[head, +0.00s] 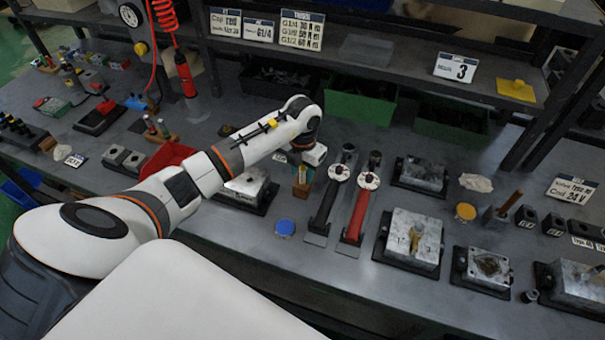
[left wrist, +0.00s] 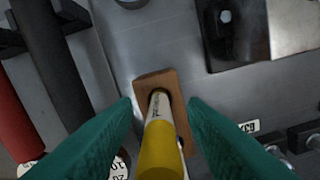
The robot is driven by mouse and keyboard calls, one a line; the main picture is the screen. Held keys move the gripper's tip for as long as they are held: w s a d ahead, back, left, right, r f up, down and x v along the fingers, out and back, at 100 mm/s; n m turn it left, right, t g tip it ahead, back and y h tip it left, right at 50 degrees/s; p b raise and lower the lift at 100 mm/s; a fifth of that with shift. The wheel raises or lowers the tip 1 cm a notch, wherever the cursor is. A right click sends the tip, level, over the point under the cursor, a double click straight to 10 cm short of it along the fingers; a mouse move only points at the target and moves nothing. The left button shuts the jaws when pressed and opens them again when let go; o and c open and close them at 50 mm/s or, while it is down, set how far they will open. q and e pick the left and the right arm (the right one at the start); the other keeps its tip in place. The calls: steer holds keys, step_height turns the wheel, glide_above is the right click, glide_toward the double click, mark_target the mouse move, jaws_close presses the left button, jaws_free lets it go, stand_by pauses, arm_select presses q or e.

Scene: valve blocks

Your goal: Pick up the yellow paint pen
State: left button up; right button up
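The yellow paint pen (left wrist: 160,150) stands in a hole of a small wooden block (left wrist: 155,82) in the left wrist view. Its yellow end points toward the camera, and its white printed part is lower, at the hole. My left gripper (left wrist: 160,108) has its two teal fingers on either side of the pen, with a visible gap on both sides. In the head view, my left gripper (head: 307,160) hangs over the wooden block (head: 302,188); the pen is hard to make out there. My right gripper is in neither view.
Black and red torque wrenches (head: 329,205) (head: 358,212) lie right of the block. A metal valve block (head: 246,186) is to its left. A blue round cap (head: 285,227) lies in front. A green bin (head: 360,105) and shelf are behind.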

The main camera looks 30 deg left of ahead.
arm_select(q)
jaws_close()
steer(key=shift+r, duration=0.15)
